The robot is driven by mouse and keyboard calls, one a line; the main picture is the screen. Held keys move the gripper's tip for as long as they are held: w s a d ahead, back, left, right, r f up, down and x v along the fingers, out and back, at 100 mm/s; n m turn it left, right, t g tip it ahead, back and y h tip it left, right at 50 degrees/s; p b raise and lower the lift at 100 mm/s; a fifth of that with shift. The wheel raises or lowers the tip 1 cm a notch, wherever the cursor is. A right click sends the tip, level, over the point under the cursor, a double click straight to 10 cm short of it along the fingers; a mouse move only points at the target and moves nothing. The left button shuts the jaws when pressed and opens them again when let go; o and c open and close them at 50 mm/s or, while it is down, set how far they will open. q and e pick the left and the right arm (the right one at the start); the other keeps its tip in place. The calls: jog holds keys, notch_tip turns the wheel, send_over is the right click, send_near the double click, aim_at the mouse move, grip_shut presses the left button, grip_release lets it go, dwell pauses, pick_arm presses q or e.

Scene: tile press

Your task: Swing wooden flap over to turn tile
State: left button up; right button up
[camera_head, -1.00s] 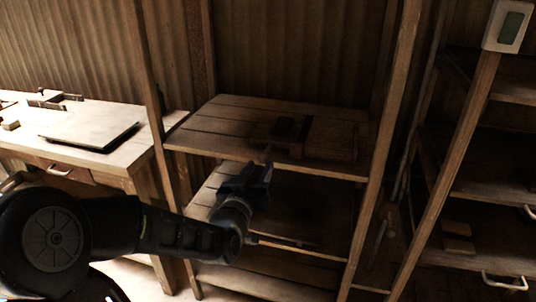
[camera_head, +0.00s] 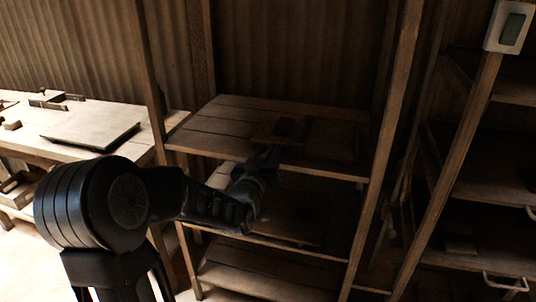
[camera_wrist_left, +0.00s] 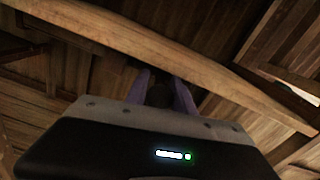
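A low wooden piece with a dark square tile-like patch (camera_head: 287,127) lies on the upper shelf, near its front middle. Deep shadow hides its right part, so I cannot make out the flap's edges or angle. My left gripper (camera_head: 271,154) is at the shelf's front edge, just in front of this piece. In the left wrist view the two purplish fingers (camera_wrist_left: 163,92) stand apart. A dark rounded shape shows between them, and I cannot tell whether they touch it. My right gripper is in neither view.
The upper shelf (camera_head: 215,124) is bare on its left. Wooden posts (camera_head: 385,130) flank it, and lower shelves lie below. A workbench with a pale board (camera_head: 92,127) stands at left. In the wrist view a wooden beam (camera_wrist_left: 225,78) crosses close to the fingers.

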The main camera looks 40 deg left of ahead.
pick_arm(q)
grip_shut()
dwell(1.1)
